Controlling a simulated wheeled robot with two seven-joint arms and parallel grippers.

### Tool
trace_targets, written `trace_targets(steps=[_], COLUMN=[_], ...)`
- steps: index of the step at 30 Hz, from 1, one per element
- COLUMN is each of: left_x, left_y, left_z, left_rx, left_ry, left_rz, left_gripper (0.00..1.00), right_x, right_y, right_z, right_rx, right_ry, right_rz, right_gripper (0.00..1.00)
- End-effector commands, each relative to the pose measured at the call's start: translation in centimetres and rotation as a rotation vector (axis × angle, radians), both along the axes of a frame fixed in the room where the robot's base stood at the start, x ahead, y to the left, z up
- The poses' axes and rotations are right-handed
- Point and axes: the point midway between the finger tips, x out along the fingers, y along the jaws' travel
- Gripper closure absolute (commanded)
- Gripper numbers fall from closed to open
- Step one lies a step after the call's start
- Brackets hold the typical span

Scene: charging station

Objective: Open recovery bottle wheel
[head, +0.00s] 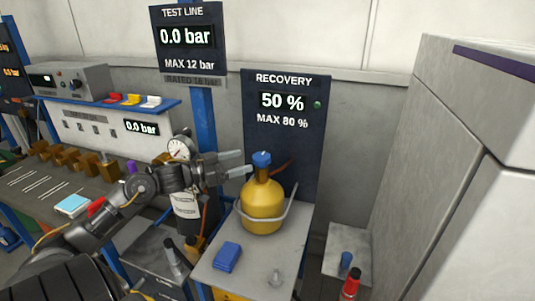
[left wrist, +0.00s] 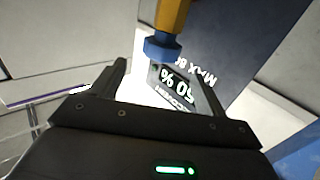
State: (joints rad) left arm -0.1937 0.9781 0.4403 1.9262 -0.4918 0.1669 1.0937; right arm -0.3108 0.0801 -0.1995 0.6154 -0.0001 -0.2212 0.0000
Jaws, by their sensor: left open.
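The yellow recovery bottle (head: 262,208) stands upright on a grey stand, with a blue wheel (head: 261,158) on top of its yellow neck. My left gripper (head: 243,162) is open, with its fingers pointing right towards the wheel from its left side. In the left wrist view the blue wheel (left wrist: 162,49) shows beyond the open fingers of my left gripper (left wrist: 120,80), near the top middle. The wheel looks apart from the fingers, though the gap is hard to judge. My right gripper is not in view.
The recovery sign (head: 286,110) behind the bottle reads 50 % and MAX 80 %. A blue block (head: 228,257) lies on the stand's front. A round gauge (head: 180,149) is close behind my left arm. A grey cabinet (head: 455,170) stands at the right.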

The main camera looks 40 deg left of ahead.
Motion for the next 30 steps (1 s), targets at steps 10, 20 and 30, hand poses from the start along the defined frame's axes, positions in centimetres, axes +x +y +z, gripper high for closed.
trace_targets(steps=[10, 20, 30], left_x=[5.1, 8.2, 8.5], left_y=[-2.4, -3.9, -4.1], left_z=[0.4, 0.2, 0.0], left_rx=[-0.002, 0.000, 0.001], left_ry=[-0.004, -0.001, 0.000], left_rz=[0.001, 0.002, 0.001], left_gripper=[0.25, 0.25, 0.25], right_x=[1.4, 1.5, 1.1], right_y=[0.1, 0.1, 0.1], right_z=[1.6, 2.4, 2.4], right_rx=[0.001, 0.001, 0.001], right_ry=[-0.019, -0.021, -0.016], right_rz=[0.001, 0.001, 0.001], right_gripper=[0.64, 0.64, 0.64])
